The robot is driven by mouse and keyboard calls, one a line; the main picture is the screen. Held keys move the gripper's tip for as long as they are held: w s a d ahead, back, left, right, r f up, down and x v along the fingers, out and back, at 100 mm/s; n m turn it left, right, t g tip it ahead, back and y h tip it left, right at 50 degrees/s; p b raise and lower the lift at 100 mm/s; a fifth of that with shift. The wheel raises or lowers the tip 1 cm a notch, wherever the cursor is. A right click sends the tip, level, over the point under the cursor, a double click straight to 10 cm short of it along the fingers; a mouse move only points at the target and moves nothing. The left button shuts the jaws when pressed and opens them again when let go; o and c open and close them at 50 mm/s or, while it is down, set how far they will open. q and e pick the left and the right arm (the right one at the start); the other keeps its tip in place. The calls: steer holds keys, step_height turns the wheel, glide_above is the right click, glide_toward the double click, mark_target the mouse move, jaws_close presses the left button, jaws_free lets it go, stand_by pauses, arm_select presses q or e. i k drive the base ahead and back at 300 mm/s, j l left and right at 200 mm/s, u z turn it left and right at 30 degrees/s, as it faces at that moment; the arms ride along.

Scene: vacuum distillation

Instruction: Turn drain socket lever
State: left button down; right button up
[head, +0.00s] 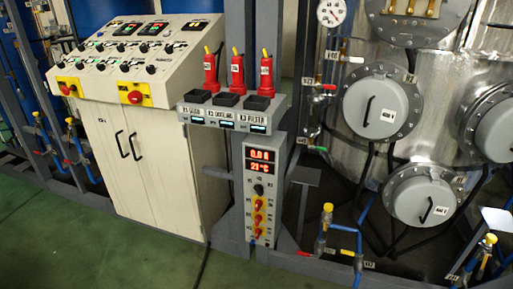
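A grey socket panel (232,118) is mounted on the frame in the middle of the head view. It has three black socket boxes: left (197,96), middle (227,99) and right (257,102). Three red plugs with yellow tops, left (210,72), middle (237,70) and right (266,75), stand upright behind them. Labels and small lit displays sit below; the right label seems to read FILTER, and the others are too small to read surely. I cannot make out which part is the drain socket lever. Neither gripper is in view.
A control cabinet (150,150) with a sloped button console (130,60) stands at the left. A box with red digits (260,190) hangs below the sockets. A steel tank (440,90) with round hatches and yellow-handled valves (327,215) is at the right. The green floor (100,245) in front is clear.

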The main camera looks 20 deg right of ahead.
mark_target(324, 234)
steer(key=z, duration=1.3)
